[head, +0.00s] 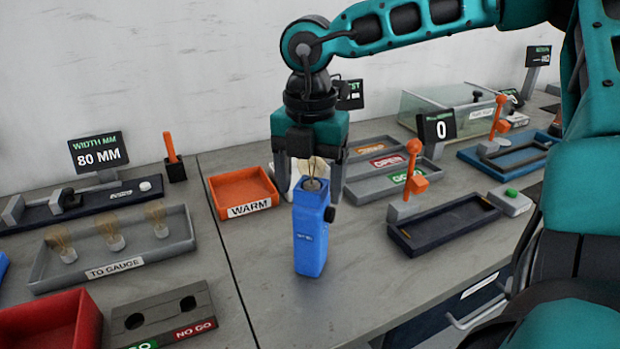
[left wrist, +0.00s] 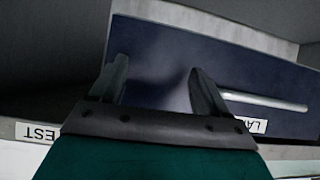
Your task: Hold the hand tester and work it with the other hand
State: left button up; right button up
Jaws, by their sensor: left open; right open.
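The blue hand tester (head: 309,240) stands upright on the grey bench in the head view. It has a dark knob on its right side, and a small part with thin wires (head: 312,183) shows at its top. My right gripper (head: 310,188) points down over the tester's top with its fingers apart. Whether the fingers stand around the top or behind it is hard to tell. My left gripper (left wrist: 160,88) shows only in the left wrist view, open and empty, in front of a dark blue surface (left wrist: 165,50).
An orange WARM tray (head: 240,190) is left of the tester. A TO GAUGE tray (head: 125,255) holds several wired parts. A dark fixture with an orange lever (head: 440,222) stands to the right. Bare bench lies in front. A silver bar (left wrist: 265,101) shows near my left gripper.

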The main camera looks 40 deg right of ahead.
jog(key=shift+r, duration=0.1)
notch_tip(320, 180, up, 13)
jog(key=shift+f+p, duration=0.1)
jog(key=shift+p, duration=0.7)
